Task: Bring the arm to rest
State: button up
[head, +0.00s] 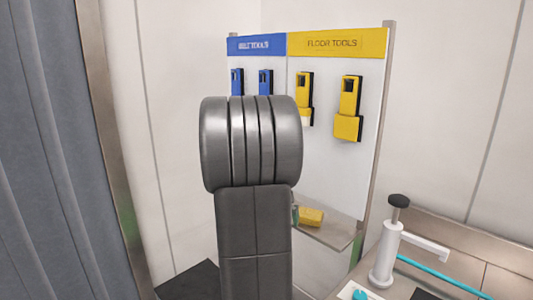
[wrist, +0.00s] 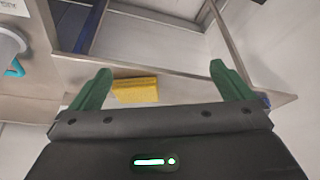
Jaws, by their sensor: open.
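My gripper (wrist: 162,86) shows in the wrist view with its two green fingers spread wide and nothing between them. In the head view my dark grey arm stands upright in the middle and hides most of the gripper. A yellow tool (wrist: 135,90) lies on a shelf (wrist: 185,92) beyond the fingers, nearer the left finger, and seems apart from it. The same yellow tool (head: 311,217) lies on the shelf (head: 335,232) in the head view, right of my arm.
A tool board with a blue sign (head: 262,45) and a yellow sign (head: 335,42) stands behind my arm. Two blue tools (head: 265,80) and two yellow tools (head: 349,108) hang on it. A white pump-like device (head: 386,255) stands at right. A grey curtain (head: 40,150) hangs at left.

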jog(key=s+d+f+n+y+b, duration=0.1)
jog(key=f+n+b, duration=0.1)
jog(key=f+b, duration=0.6)
jog(key=s+d+f+n+b, duration=0.1)
jog(key=f+b, duration=0.8)
jog(key=f, duration=1.4)
jog(key=shift+s+d+n+y, duration=0.4)
jog(key=shift+d+n, duration=0.1)
jog(key=shift+n, duration=0.1)
jog(key=shift+r, duration=0.1)
